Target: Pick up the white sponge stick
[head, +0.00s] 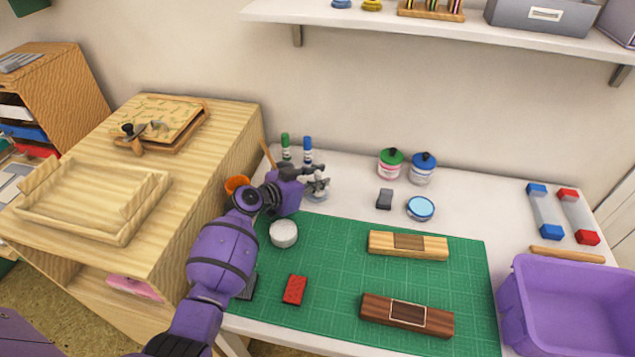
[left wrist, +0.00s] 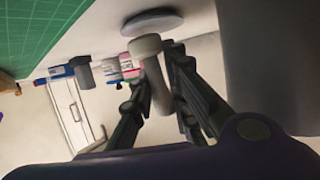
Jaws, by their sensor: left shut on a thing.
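The white sponge stick (left wrist: 160,72) shows in the left wrist view as a pale shaft with a rounded head, between the dark fingers. My left gripper (head: 319,181) is shut on it, over the back left of the white table in the head view. In the left wrist view my left gripper (left wrist: 164,98) has one finger on each side of the shaft. A pale disc (left wrist: 152,22) lies just beyond the stick's head; I cannot tell if they touch. In the head view the fingers mostly hide the stick. My right gripper is not in view.
Green (head: 285,147) and blue (head: 307,149) sticks stand just behind the gripper. An orange cup (head: 237,184) is left of it. Jars (head: 390,164) stand at the back. The green mat (head: 335,262) holds wooden blocks. A purple bin (head: 570,270) is at right.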

